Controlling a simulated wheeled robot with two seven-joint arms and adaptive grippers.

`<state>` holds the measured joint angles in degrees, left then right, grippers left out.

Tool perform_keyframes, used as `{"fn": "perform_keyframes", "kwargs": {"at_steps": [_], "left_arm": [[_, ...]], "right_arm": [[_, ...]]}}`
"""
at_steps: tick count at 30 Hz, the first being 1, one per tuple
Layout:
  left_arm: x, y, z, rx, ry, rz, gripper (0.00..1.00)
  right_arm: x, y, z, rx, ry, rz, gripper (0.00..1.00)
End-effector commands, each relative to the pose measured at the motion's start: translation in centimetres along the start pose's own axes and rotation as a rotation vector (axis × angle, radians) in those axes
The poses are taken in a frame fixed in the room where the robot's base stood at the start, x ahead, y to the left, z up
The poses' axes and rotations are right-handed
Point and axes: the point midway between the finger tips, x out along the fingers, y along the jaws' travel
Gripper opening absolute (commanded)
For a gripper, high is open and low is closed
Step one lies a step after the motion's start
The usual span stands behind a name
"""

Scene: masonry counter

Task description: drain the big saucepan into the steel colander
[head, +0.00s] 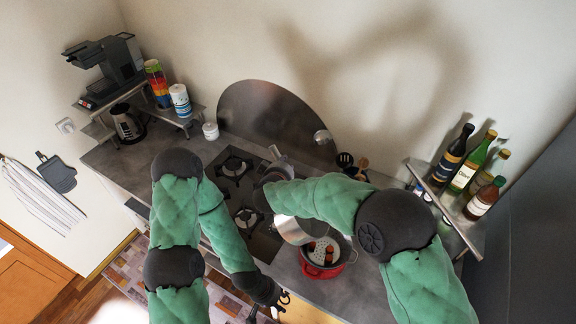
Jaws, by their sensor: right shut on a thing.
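The steel saucepan (292,231) is tilted beside and partly over a red pot-like vessel (318,270) on the counter. A pale, perforated bowl, apparently the colander (338,243), sits in the red vessel with reddish-brown pieces in it. My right arm covers much of the saucepan and its handle. My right gripper (271,181) is largely hidden at the arm's end, shut on the saucepan. My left gripper (277,302) is open and empty at the counter's front edge, below and left of the red vessel.
A dark stove (260,245) with burners lies left of the saucepan. Bottles (468,172) stand on a corner shelf at right, and utensils (350,163) stand behind. The front-left counter is clear.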

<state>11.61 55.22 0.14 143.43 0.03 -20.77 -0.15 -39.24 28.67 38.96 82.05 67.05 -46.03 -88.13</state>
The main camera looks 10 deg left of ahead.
Motion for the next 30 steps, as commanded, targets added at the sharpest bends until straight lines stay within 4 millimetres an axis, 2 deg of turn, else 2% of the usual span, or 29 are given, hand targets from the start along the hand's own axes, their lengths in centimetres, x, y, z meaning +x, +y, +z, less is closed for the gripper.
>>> {"fn": "perform_keyframes", "kwargs": {"at_steps": [21, 30], "left_arm": [[0.0, 0.0, 0.0, 0.0, 0.0, 0.0, 0.4], [0.0, 0.0, 0.0, 0.0, 0.0, 0.0, 0.4]], "right_arm": [[-0.4, -2.4, -1.5, -0.111, -0.014, 0.063, 0.0], [-0.5, -2.9, -1.7, -0.132, -0.019, 0.075, 0.0]]}}
